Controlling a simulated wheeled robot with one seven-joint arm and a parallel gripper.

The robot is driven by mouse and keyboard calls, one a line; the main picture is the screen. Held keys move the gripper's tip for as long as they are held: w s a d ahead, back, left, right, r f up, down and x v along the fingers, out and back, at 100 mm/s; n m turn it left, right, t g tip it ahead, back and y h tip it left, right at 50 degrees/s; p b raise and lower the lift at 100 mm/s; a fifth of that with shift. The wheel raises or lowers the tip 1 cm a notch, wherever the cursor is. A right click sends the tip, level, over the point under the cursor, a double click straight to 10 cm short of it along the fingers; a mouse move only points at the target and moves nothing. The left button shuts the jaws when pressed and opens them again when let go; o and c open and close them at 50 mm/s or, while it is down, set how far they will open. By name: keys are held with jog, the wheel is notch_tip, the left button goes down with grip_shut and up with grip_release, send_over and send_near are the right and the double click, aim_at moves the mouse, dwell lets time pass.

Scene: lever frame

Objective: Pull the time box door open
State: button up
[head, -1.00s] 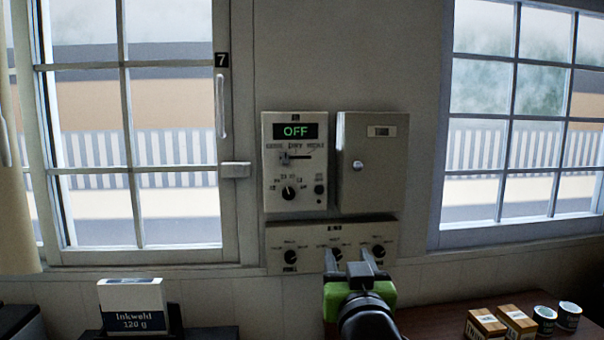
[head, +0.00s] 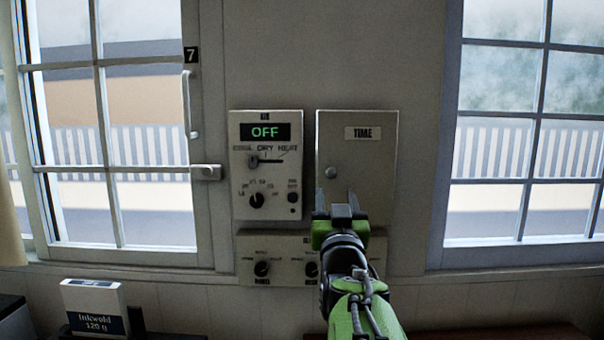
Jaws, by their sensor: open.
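The time box (head: 357,155) is a beige wall box labelled TIME at its upper part. Its door (head: 372,170) looks closed. A small round grey knob (head: 331,173) sits at the door's left side. My gripper (head: 336,198) is open and empty, its two fingers pointing up in the picture. The fingertips show just below the knob, over the lower left of the door. I cannot tell whether they touch the door.
Left of the time box is a control panel (head: 266,170) reading OFF, with a slider and dial. A knob panel (head: 270,258) is below, partly hidden by my arm. Windows (head: 120,130) flank the boxes.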

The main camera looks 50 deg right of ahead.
aim_at(331, 175)
jog(key=x, duration=0.2)
jog(key=p+x, duration=0.1)
jog(key=x, duration=0.2)
jog(key=shift+w+r, duration=0.25)
jog(key=shift+r, duration=0.05)
jog(key=shift+w+d+r+p, duration=0.1)
jog(key=shift+w+d+p, duration=0.2)
jog(key=shift+d, duration=0.15)
grip_shut()
